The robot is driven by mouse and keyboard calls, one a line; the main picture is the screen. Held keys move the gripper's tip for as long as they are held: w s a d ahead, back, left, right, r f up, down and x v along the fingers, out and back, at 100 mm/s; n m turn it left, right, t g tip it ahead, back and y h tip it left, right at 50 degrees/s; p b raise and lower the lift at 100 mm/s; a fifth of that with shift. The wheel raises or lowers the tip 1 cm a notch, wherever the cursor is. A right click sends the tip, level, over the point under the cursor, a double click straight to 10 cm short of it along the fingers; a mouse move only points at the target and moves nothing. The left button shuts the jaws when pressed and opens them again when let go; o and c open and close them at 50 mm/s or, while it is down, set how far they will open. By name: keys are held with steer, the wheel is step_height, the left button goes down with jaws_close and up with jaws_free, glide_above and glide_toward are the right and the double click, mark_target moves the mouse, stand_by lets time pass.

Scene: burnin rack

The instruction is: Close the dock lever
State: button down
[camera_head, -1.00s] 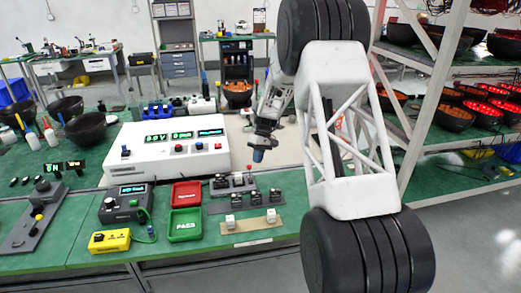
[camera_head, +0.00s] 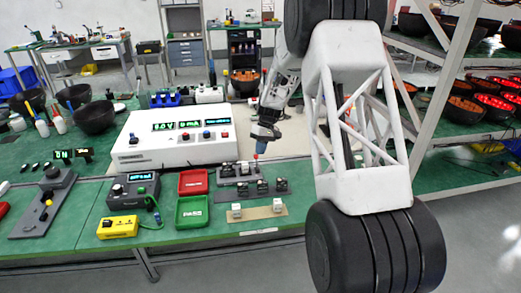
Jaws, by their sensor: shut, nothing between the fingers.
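The dock (camera_head: 236,170) is a small grey fixture on the green bench, in front of the white instrument's right end. A thin upright lever with a red tip (camera_head: 256,157) stands at its right end; I take this as the dock lever. My gripper (camera_head: 262,147) is shut and empty. It points down right above the red tip, and I cannot tell whether they touch. My own arm links fill the right middle of the view.
The white instrument (camera_head: 175,150) with green displays stands left of my gripper. A red tray (camera_head: 193,182), a green tray (camera_head: 192,212) and a row of small modules (camera_head: 262,188) lie in front. A metal rack (camera_head: 440,100) with bowls stands at right.

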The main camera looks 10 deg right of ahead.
steer(key=shift+s+r+t, duration=0.3)
steer(key=shift+s+t, duration=0.2)
steer(key=shift+t, duration=0.2)
stand_by(0.4)
steer(key=s+t, duration=0.2)
steer(key=t, duration=0.1)
steer(key=s+t, duration=0.1)
steer(key=shift+s+r+n+t, duration=0.25)
steer(key=shift+r+n+t, duration=0.05)
steer(key=shift+r+n, duration=0.1)
steer(key=shift+r, duration=0.15)
stand_by(0.4)
steer(key=shift+r, duration=0.6)
steer(key=shift+d+r, duration=0.1)
